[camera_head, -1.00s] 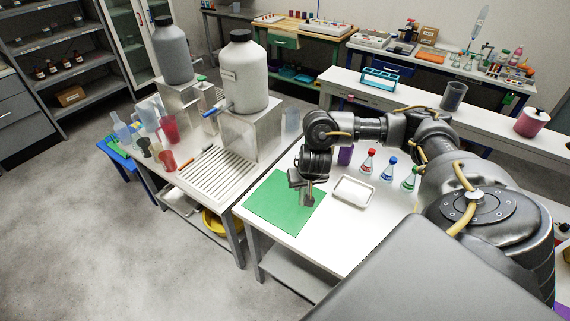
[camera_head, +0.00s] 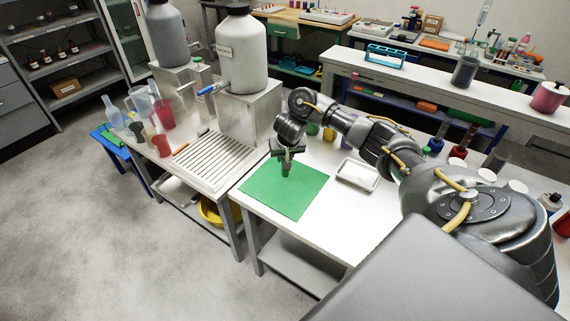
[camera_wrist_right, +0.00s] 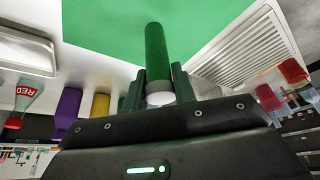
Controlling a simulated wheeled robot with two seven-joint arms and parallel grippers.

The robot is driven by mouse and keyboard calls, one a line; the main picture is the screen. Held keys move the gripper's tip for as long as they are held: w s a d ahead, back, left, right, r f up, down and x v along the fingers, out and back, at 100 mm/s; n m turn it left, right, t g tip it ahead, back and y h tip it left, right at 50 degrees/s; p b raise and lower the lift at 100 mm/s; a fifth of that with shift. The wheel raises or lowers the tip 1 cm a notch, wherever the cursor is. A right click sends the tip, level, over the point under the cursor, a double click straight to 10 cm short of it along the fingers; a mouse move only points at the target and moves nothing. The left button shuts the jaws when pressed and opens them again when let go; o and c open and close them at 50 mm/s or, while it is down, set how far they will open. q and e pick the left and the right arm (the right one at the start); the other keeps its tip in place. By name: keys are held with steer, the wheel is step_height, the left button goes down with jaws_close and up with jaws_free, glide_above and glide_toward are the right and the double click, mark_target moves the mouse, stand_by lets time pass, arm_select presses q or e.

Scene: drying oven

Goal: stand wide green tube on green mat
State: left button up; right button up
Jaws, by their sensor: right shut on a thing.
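The wide green tube (camera_wrist_right: 156,50) shows in the right wrist view, between the two fingers of my right gripper (camera_wrist_right: 160,88), with a pale end towards the camera. In the head view my right gripper (camera_head: 286,160) points down over the back part of the green mat (camera_head: 290,202), with the tube (camera_head: 285,171) below its fingers, roughly upright. I cannot tell whether the tube's lower end touches the mat. The mat also fills the top of the wrist view (camera_wrist_right: 110,18). My left gripper is not in view.
A white tray (camera_head: 357,171) lies right of the mat. A ribbed drain rack (camera_head: 213,160) and a large white bottle (camera_head: 240,55) on a stand are to the left. In the wrist view, purple (camera_wrist_right: 67,112) and yellow (camera_wrist_right: 100,105) objects stand beside the gripper. The mat's front is clear.

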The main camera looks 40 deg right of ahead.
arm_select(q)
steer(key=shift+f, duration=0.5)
arm_select(e)
steer(key=shift+w+f, duration=0.2)
steer(key=shift+f, duration=1.6)
steer(key=shift+f, duration=0.1)
steer(key=o, duration=1)
steer(key=shift+c, duration=0.2)
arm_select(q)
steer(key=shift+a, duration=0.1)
arm_select(e)
steer(key=shift+r, duration=0.4)
arm_select(q)
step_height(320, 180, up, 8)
steer(key=p, duration=0.7)
steer(key=shift+p, duration=0.4)
arm_select(e)
steer(key=v, duration=1.1)
steer(key=shift+s+r, duration=0.2)
steer(key=shift+r, duration=0.05)
